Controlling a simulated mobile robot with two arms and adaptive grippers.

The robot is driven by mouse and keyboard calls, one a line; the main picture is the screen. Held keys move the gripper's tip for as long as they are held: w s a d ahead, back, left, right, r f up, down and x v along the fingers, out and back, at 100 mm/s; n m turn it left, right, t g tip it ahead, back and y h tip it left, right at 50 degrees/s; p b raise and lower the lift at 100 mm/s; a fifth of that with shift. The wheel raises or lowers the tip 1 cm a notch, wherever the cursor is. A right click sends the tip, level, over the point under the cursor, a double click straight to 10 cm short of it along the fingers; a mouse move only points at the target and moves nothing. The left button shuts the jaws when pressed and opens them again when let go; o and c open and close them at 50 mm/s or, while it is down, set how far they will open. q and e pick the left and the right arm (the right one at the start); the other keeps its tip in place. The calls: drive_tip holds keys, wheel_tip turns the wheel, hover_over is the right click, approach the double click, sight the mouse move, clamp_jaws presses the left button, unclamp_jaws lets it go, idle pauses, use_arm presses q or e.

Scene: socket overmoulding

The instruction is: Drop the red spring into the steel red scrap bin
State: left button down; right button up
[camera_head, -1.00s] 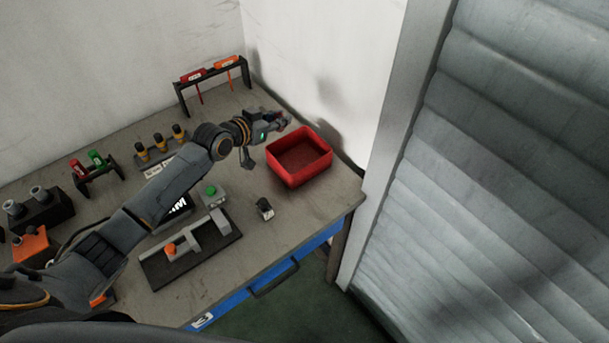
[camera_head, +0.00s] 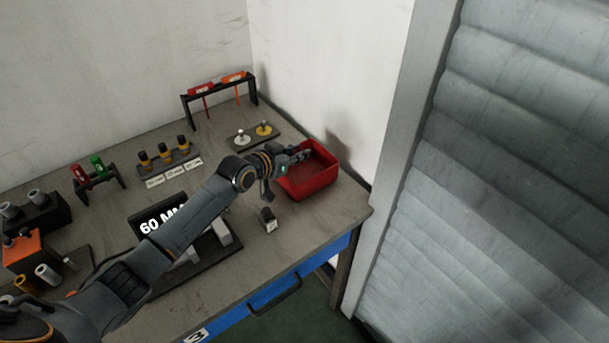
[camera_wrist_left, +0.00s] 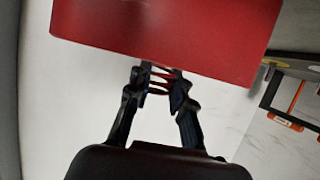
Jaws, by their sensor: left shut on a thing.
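The red scrap bin (camera_head: 318,180) stands at the bench's right end. My left gripper (camera_head: 303,155) is at the bin's back-left part and overlaps its opening in the head view. In the left wrist view my left gripper (camera_wrist_left: 160,83) is shut on the red spring (camera_wrist_left: 158,75), with its coils showing between the fingertips. The red bin (camera_wrist_left: 160,35) fills the top of that view, right by the fingertips. I cannot tell whether the spring touches the bin. In the head view the spring is too small to make out. My right gripper is not in view.
A small dark block (camera_head: 268,220) stands left of the bin. A plate (camera_head: 252,137) with two knobs lies behind my arm, and a black rack (camera_head: 220,92) with hanging tools stands at the back. Walls close the back, and a grey shutter (camera_head: 500,170) is at right.

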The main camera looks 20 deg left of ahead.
use_arm(q)
drive_tip(key=c, duration=1.5)
unclamp_jaws()
drive_tip(key=shift+r, duration=0.15)
drive_tip(key=shift+c, duration=0.2)
drive_tip(key=o, duration=0.4)
drive_tip(key=shift+s, duration=0.1)
drive_tip(key=shift+o, duration=0.2)
drive_tip(key=shift+s, duration=0.2)
drive_tip(key=v, duration=0.7)
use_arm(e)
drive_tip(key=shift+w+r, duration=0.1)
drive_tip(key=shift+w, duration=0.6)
